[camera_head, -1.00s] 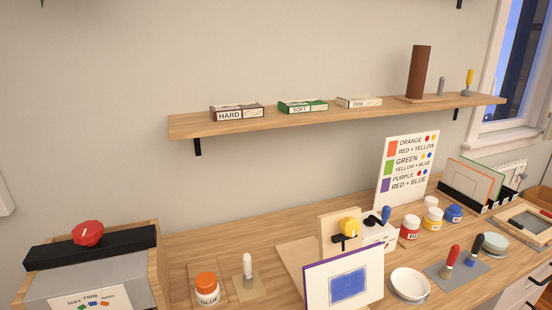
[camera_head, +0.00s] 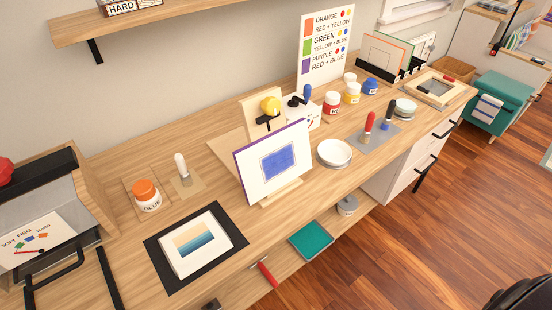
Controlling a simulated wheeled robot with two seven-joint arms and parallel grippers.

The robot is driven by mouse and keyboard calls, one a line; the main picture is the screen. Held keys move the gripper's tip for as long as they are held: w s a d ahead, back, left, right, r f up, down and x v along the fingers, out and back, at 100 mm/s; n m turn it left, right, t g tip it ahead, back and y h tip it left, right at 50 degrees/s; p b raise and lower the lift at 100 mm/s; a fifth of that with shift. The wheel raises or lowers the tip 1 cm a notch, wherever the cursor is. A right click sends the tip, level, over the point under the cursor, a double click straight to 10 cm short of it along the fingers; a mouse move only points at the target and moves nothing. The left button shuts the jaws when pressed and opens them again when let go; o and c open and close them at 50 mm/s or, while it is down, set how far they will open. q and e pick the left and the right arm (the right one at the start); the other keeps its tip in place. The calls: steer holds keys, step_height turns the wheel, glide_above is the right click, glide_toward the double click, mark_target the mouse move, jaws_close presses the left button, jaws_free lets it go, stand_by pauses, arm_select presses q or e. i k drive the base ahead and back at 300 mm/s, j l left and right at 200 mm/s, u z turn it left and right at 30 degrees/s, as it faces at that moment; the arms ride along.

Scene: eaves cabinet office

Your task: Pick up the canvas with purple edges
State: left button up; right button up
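The canvas with purple edges (camera_head: 273,163) stands tilted back on a small wooden easel (camera_head: 281,194) near the middle of the desk. Its white face has a blue painted rectangle, and purple shows along its top and left edges. A yellow round knob on a black clamp (camera_head: 268,117) is at the easel's top, behind the canvas. Neither of my grippers is clearly in view.
Right of the canvas are a white bowl (camera_head: 334,153), brushes on a grey mat (camera_head: 377,134) and paint jars (camera_head: 352,93). The desk's front edge is close below the canvas.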

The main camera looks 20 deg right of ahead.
mark_target(264, 164)
steer(key=l+z, duration=0.2)
steer(key=l, duration=0.3)
steer(key=l+z, duration=0.2)
steer(key=l, duration=0.25)
steer(key=i+l+z, duration=0.1)
steer(key=l+z, duration=0.15)
steer(key=l, duration=0.2)
steer(key=i+l+z, duration=0.2)
steer(key=l, duration=0.3)
steer(key=k, duration=0.1)
